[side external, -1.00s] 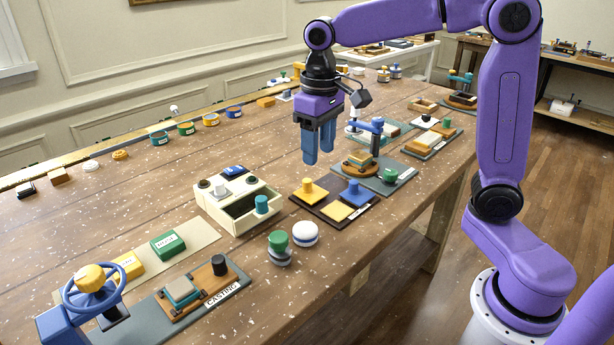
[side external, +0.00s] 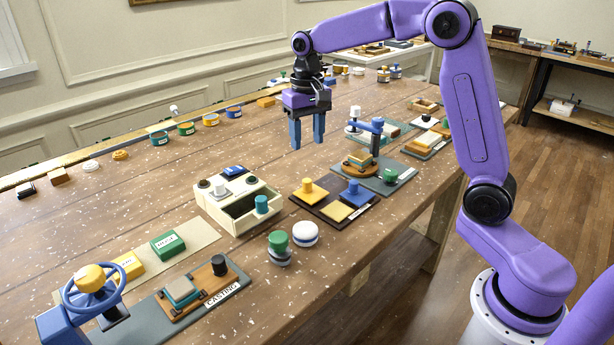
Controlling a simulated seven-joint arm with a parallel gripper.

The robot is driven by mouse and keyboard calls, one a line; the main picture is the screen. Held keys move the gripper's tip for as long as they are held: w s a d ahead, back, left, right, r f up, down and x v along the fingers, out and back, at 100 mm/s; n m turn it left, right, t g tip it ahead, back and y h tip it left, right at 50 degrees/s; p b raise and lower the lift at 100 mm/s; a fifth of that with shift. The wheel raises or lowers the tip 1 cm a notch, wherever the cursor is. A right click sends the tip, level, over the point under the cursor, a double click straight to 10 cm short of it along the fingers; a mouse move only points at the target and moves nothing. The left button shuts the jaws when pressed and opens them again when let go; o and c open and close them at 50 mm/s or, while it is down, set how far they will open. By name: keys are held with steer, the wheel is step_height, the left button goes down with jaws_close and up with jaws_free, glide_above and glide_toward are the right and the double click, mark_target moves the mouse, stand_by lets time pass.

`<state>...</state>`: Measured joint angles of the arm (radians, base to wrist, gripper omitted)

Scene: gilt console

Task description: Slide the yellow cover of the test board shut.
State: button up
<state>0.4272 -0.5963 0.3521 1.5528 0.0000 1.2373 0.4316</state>
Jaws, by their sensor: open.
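A dark brown board (side external: 327,214) lies on the table, with a small label on its front right edge that I cannot read. On it are a yellow cover with a round yellow knob (side external: 307,189) at the left, a blue cover with a blue knob (side external: 355,194) at the right, and a flat yellow square (side external: 337,211) in front. It looks like the test board. How far the yellow cover is slid is too small to tell. My gripper (side external: 308,143) is open and empty, pointing down, in the air above the table and above the yellow knob in the picture.
A cream box (side external: 237,208) with an open compartment stands left of the board. Green and white round pieces (side external: 305,233) sit in front.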

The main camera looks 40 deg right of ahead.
mark_target(307, 181)
step_height(307, 181, down, 11)
steer(key=shift+f, duration=0.1)
stand_by(0.3)
jaws_close()
